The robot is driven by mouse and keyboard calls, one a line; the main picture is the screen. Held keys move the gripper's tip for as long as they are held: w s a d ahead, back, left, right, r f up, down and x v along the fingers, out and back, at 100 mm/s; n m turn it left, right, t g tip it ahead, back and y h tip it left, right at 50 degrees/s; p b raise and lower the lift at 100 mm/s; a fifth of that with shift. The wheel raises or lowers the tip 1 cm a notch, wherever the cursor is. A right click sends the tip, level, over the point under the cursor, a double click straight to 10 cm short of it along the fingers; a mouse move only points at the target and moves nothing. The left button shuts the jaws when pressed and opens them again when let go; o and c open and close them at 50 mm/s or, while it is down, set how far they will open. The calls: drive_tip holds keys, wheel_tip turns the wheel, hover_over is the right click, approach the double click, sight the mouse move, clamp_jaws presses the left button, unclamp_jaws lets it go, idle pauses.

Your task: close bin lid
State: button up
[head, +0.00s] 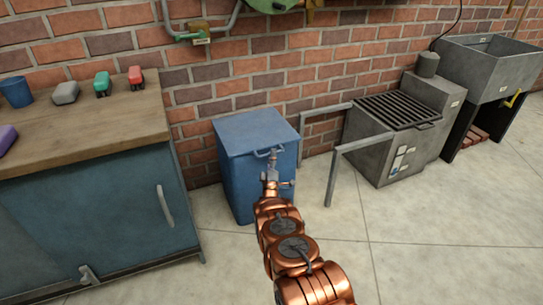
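A blue bin (234,180) stands on the floor against the brick wall, in the middle of the head view. Its blue lid (252,130) lies over the top and looks down flat, with no clear gap along its front edge. A small bar handle (266,152) is at the lid's front edge. My gripper (272,162) is right at this handle, in front of the bin. It is too small to tell whether its fingers touch or hold the handle. My copper-coloured arm hides part of the bin's front right side.
A blue cabinet with a wooden top (90,120) stands close at the left, with small items on it. A grey grated unit (395,130) with metal rails (350,147) stands right of the bin, and a sink (492,68) beyond. The floor at the front right is clear.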

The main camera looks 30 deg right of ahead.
drive_tip(key=shift+o, duration=0.4)
drive_tip(key=shift+r, duration=0.15)
drive_tip(key=shift+a, duration=0.1)
drive_tip(key=v, duration=1.2)
idle(0.3)
